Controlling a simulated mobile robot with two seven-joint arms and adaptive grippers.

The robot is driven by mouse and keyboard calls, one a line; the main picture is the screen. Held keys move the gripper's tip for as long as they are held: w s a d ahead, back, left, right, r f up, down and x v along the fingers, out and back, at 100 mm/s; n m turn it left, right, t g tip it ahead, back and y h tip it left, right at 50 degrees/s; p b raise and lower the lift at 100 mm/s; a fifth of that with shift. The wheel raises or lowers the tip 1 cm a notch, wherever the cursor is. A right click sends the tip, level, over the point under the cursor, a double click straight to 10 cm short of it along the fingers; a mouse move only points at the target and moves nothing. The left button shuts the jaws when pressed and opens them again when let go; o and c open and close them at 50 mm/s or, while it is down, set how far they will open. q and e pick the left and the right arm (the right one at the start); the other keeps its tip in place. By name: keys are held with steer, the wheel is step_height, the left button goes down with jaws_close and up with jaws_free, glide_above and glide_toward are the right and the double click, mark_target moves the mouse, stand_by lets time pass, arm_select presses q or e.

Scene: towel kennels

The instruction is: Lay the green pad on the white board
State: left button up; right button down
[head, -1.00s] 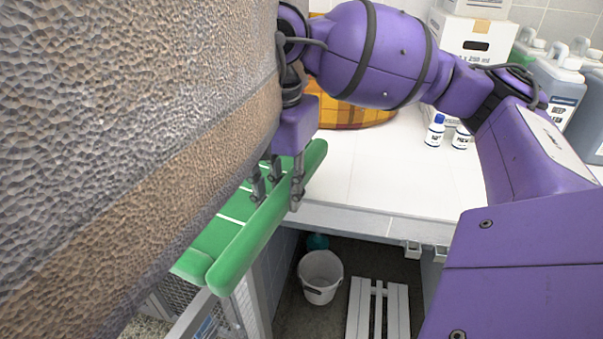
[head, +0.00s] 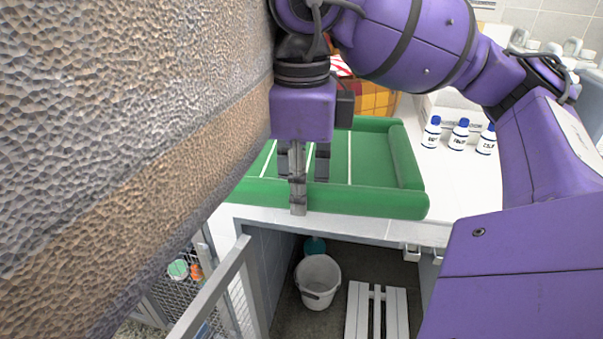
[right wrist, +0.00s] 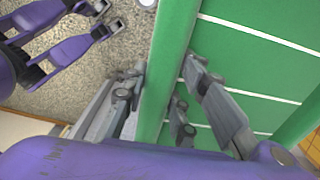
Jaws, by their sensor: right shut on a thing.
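The green pad (head: 385,157) has raised padded rims and thin white lines. It is level in the head view, over the left part of the white worktop (head: 455,185), its front rim close to the worktop's front edge. I cannot tell whether it touches the top. My right gripper (head: 305,190) is shut on the front rim, with fingers on both sides of it. The right wrist view shows the rim (right wrist: 168,75) between the fingers (right wrist: 160,100). A white slatted board (head: 377,312) lies on the floor below. My left gripper is not in view.
A large rough brown-and-grey thing (head: 120,130) hides the left of the head view and the pad's left end. Small white bottles (head: 458,135) stand right of the pad. An orange checked thing (head: 375,99) is behind it. A white bucket (head: 318,280) stands below.

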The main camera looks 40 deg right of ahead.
steer(key=shift+w, duration=0.1)
steer(key=w+d+f, duration=0.1)
steer(key=w, duration=0.1)
steer(key=w+d+f, duration=0.1)
steer(key=w+d, duration=0.1)
steer(key=w, duration=0.1)
steer(key=w+d+f, duration=0.1)
steer(key=w+f, duration=0.1)
steer(key=shift+w+d, duration=0.3)
steer(key=shift+d, duration=0.1)
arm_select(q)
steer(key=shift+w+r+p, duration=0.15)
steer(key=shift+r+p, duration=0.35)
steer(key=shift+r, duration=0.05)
arm_select(e)
steer(key=w+d+f, duration=0.2)
steer(key=w+f, duration=0.2)
steer(key=f, duration=0.4)
steer(key=shift+d+f, duration=0.3)
steer(key=shift+w, duration=0.1)
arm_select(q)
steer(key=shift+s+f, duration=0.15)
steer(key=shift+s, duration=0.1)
arm_select(e)
steer(key=c, duration=1.4)
jaws_free()
steer(key=shift+f, duration=0.1)
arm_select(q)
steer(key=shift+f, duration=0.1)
